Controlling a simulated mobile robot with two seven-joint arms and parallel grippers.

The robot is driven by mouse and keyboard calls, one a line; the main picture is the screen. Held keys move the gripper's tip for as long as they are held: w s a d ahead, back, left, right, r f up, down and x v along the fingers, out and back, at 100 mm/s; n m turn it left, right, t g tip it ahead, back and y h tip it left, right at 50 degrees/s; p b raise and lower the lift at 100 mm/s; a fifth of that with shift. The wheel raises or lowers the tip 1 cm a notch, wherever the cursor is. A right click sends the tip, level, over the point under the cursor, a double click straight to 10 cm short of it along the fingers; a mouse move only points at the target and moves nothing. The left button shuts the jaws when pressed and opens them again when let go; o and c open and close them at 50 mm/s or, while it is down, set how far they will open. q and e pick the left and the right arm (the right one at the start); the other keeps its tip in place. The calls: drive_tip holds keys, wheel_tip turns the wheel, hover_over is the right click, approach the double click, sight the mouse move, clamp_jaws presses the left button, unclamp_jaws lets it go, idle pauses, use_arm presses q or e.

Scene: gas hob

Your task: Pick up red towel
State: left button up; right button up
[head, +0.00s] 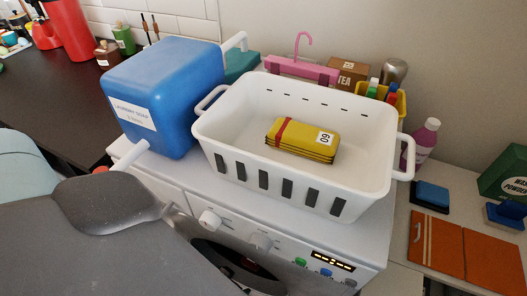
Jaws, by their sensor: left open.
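No cloth that is plainly a red towel shows in the head view. A flat orange-red piece (467,251) with pale stripes lies at the right; I cannot tell whether it is cloth. A stack of yellow folded pieces (303,140) with a red band and a "09" label lies in the white basket (352,181). The large dark grey part of my left gripper (112,203) fills the lower left, close to the camera. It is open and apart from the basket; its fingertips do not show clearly. My right gripper is not in view.
The basket stands on a white washing machine (179,184), beside a blue container (160,85). A blue block (431,195) and a green box (506,173) are at the right.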

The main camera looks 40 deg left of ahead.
use_arm(q)
drive_tip(key=shift+n+g+y, duration=0.4)
drive_tip(key=shift+n, duration=0.5)
drive_tip(key=w+a+f+b, duration=0.1)
drive_tip(key=w+f+b, duration=0.1)
drive_tip(key=w, duration=0.2)
drive_tip(key=w+a+f+b, duration=0.1)
drive_tip(key=w+f+b, duration=0.2)
drive_tip(key=w, duration=0.1)
drive_tip(key=w+a+f+b, duration=0.1)
drive_tip(key=w+f+b, duration=0.2)
drive_tip(key=w, duration=0.1)
drive_tip(key=shift+w+a, duration=0.1)
drive_tip(key=shift+w, duration=0.3)
drive_tip(key=shift+b+x, duration=0.45)
drive_tip(key=shift+x, duration=0.4)
drive_tip(key=shift+w+a+f, duration=0.1)
drive_tip(key=shift+w+f, duration=0.2)
drive_tip(key=shift+f, duration=0.1)
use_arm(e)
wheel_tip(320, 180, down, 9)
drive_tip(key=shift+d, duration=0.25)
